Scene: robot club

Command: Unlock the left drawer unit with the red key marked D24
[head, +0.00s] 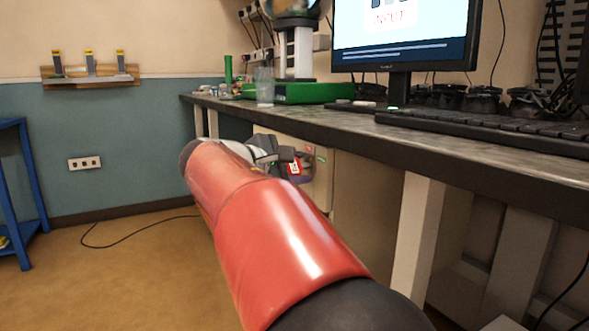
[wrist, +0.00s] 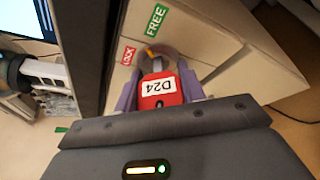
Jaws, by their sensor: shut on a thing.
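The red key (wrist: 160,92), its white label reading D24 upside down in the wrist view, is between the two fingers of my gripper (wrist: 160,88). The fingers are shut on it. In the head view the key (head: 294,168) shows as a small red and white patch at my gripper (head: 291,165), in front of a pale drawer unit (head: 319,192) under the bench. In the wrist view the drawer unit (wrist: 225,45) fills the upper middle. The key's shaft points at its face, near a curved grey-purple edge. I cannot tell whether the tip is in the lock.
A red LOCK label (wrist: 128,56) and a green FREE label (wrist: 155,18) are on the unit beside the key. A blue rack (head: 18,190) stands far left. The floor (head: 140,270) at left is mostly clear.

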